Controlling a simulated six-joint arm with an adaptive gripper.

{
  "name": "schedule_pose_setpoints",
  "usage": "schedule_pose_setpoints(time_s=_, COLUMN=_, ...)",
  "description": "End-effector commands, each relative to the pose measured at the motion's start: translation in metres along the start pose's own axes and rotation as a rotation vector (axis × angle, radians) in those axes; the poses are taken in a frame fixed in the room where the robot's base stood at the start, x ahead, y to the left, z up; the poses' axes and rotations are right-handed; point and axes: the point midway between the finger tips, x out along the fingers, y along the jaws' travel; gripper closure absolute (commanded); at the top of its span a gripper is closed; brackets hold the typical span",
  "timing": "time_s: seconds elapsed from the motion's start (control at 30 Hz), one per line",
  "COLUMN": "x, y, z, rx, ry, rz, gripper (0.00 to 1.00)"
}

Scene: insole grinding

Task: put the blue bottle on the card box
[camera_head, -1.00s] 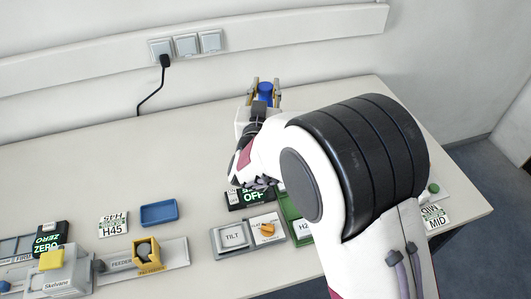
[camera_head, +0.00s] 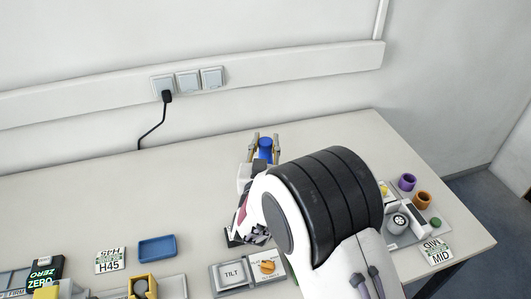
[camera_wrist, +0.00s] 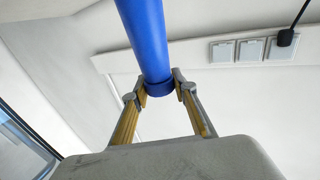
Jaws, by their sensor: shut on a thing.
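The blue bottle (camera_head: 265,146) is held in front of the wall side of the table, seen past my arm. My gripper (camera_wrist: 159,88) is shut on it, with a yellow-faced finger on each side. In the wrist view the bottle (camera_wrist: 145,38) is a long blue cylinder running up out of the picture. Its far end is cut off there. In the head view my gripper (camera_head: 265,139) shows only in part, and the bottle's lower part is hidden. I cannot make out a card box; my arm covers part of the table.
A blue tray (camera_head: 157,249), an H45 card (camera_head: 110,260) and a TILT button (camera_head: 232,271) are at the front left. A purple cup (camera_head: 407,182), an orange cup (camera_head: 423,199) and a MID card (camera_head: 435,252) are at the right. The back left table is clear.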

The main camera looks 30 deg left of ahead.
Motion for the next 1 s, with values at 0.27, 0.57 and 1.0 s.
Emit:
schedule_pose_setpoints(time_s=0.27, x=0.000, y=0.000, z=-0.001, rx=0.000, ry=0.002, rz=0.000, gripper=1.00)
schedule_pose_setpoints(time_s=0.57, x=0.000, y=0.000, z=0.021, rx=-0.001, ry=0.000, rz=-0.001, gripper=1.00)
schedule_pose_setpoints(time_s=1.0, x=0.000, y=0.000, z=0.036, rx=0.001, ry=0.002, rz=-0.001, gripper=1.00)
